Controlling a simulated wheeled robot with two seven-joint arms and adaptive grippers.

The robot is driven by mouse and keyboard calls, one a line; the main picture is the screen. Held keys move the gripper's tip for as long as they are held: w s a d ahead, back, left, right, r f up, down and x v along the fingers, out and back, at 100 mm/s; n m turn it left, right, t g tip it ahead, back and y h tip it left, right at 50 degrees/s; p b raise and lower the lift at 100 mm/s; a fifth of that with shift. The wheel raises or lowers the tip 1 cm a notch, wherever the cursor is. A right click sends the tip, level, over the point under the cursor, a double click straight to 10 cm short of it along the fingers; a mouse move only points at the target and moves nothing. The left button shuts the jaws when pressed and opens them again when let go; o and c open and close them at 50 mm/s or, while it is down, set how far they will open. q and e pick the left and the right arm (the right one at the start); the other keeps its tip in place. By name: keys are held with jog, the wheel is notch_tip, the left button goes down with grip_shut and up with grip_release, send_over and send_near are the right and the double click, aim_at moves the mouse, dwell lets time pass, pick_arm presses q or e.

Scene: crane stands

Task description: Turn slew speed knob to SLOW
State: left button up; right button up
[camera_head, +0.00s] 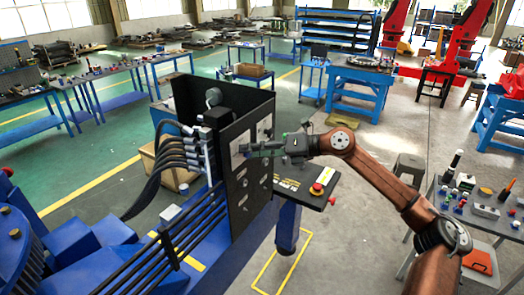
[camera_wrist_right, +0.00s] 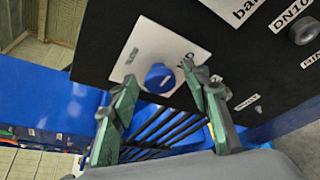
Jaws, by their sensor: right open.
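A round blue knob (camera_wrist_right: 160,78) sits on a white square plate (camera_wrist_right: 148,45) on a black panel in the right wrist view. My right gripper (camera_wrist_right: 165,88) is open, with one green finger on each side of the knob in the picture. I cannot tell whether either finger touches it. Lettering on the plate is partly covered by the right-hand finger, and the knob's setting cannot be read. In the head view my right gripper (camera_head: 244,149) is at the face of the upright black panel (camera_head: 247,205), and the knob cannot be made out. My left gripper is not in view.
Black hoses (camera_head: 180,150) and blue machinery lie left of the panel. A control box with a red button (camera_head: 316,188) stands just below my right arm. A table with small parts (camera_head: 470,200) is at the right. Other labels and a dark round fitting (camera_wrist_right: 304,29) are on the panel.

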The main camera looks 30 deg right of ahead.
jog(key=v, duration=1.1)
jog(key=shift+s+d, duration=0.25)
jog(key=shift+s, duration=0.05)
